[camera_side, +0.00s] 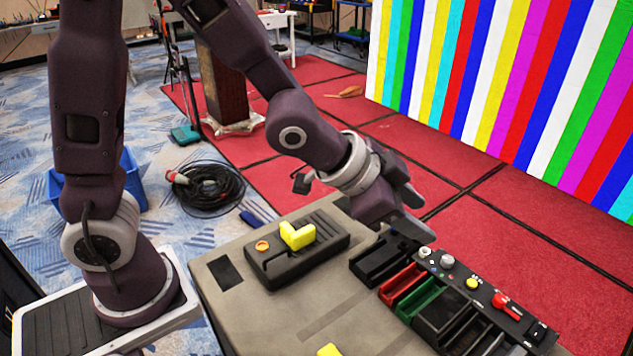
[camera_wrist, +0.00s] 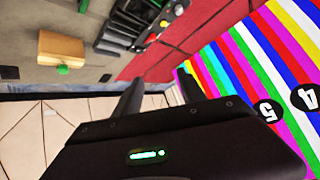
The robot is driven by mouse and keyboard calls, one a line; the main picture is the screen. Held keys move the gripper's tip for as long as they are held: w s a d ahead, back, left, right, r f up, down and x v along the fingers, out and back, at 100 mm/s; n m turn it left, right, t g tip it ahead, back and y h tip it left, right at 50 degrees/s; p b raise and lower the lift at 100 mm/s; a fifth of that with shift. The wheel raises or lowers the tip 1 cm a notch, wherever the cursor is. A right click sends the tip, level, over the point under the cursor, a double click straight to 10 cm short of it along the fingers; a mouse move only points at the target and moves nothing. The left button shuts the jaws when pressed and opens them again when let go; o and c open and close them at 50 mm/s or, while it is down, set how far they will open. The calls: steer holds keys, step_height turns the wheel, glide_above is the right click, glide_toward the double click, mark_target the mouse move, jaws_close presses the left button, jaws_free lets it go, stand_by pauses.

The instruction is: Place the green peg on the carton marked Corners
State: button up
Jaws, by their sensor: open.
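My gripper (camera_side: 418,212) is open over the table's right side, above the row of small trays. In the wrist view its two dark fingers (camera_wrist: 160,88) stand apart with nothing visible between them. No thing is clearly the green peg. A small green thing (camera_wrist: 62,69) shows in the wrist view at the edge of a tan block (camera_wrist: 62,45); I cannot tell whether it is the peg. No carton with a readable Corners mark shows.
A black holder (camera_side: 290,265) with a yellow L-shaped piece (camera_side: 297,236) lies on the grey table (camera_side: 330,305). Trays run along the right, including red (camera_side: 403,282) and green (camera_side: 421,297), beside a knob panel (camera_side: 480,290). A yellow piece (camera_side: 328,350) sits at the front edge.

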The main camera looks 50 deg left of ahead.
steer(key=s+a+r+n+y, duration=0.25)
steer(key=s+a+r, duration=0.2)
steer(key=a, duration=0.35)
steer(key=s+a+r+n+g, duration=0.1)
steer(key=s+a+n, duration=0.1)
steer(key=s, duration=0.7)
steer(key=s+a+r+n+g+y, duration=0.1)
steer(key=s+a+n+g, duration=0.1)
steer(key=s+a, duration=0.3)
steer(key=s+n, duration=0.1)
steer(key=s, duration=0.3)
steer(key=shift+s+r, duration=0.25)
steer(key=shift+r, duration=0.1)
steer(key=shift+y, duration=0.25)
